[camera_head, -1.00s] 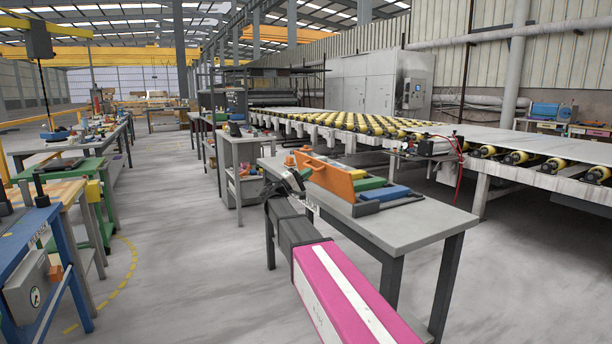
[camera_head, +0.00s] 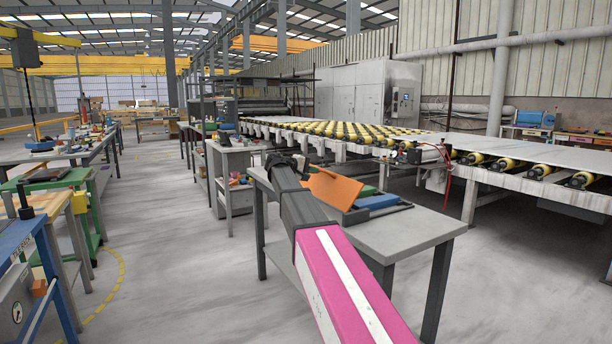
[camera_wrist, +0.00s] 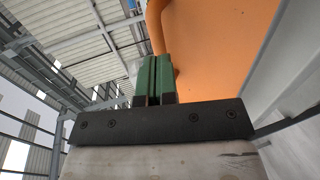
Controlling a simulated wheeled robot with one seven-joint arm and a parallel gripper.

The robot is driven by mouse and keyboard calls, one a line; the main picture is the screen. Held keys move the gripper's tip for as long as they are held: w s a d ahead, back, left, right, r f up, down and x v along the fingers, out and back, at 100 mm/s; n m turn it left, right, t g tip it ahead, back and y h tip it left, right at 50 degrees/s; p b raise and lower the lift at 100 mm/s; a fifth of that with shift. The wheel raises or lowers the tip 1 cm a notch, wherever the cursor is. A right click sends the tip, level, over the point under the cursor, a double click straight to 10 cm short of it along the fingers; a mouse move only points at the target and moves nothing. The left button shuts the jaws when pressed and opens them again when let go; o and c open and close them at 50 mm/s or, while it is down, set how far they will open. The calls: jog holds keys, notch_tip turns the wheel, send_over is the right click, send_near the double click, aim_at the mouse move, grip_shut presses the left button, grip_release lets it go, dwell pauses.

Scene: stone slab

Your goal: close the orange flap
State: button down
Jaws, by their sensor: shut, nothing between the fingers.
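The orange flap (camera_head: 334,189) stands tilted on the grey table, beside a blue part and a dark tray-like part. In the wrist view the flap (camera_wrist: 205,45) fills the upper right, with a rounded orange edge or handle near my fingers. My gripper (camera_head: 301,163) is at the flap's upper left side, partly hidden by my arm in the head view. In the wrist view its green fingers (camera_wrist: 155,72) are together with nothing between them. They are close to the flap's surface; I cannot tell whether they touch.
The grey table (camera_head: 402,234) has free room at its front right. The blue part (camera_head: 377,202) lies right of the flap. A small grey workbench (camera_head: 236,150) stands behind left. A roller conveyor (camera_head: 480,160) runs behind the table. Open floor lies to the left.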

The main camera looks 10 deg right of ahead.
aim_at(327, 179)
jog(key=d+y, duration=0.2)
jog(key=w+d+g+y, duration=0.1)
jog(key=d+y, duration=0.1)
jog(key=w+d+y, duration=0.1)
jog(key=d+y, duration=0.1)
jog(key=d, duration=0.1)
jog(key=shift+w+f+g, duration=0.15)
jog(key=shift+f+g, duration=0.25)
jog(key=shift+w+d+f+g+y, duration=0.15)
jog(key=shift+d+f+y, duration=0.15)
jog(key=shift+d+y, duration=0.2)
jog(key=shift+w+d+f+g+y, duration=0.15)
jog(key=shift+d+f+y, duration=0.15)
jog(key=shift+y, duration=0.3)
jog(key=shift+w+d+f, duration=0.2)
jog(key=shift+d+f, duration=0.35)
jog(key=shift+d, duration=0.05)
jog(key=shift+w+d+f, duration=0.15)
jog(key=shift+d+f, duration=0.4)
jog(key=shift+d, duration=0.05)
jog(key=shift+x, duration=0.85)
jog(key=shift+d+f, duration=0.1)
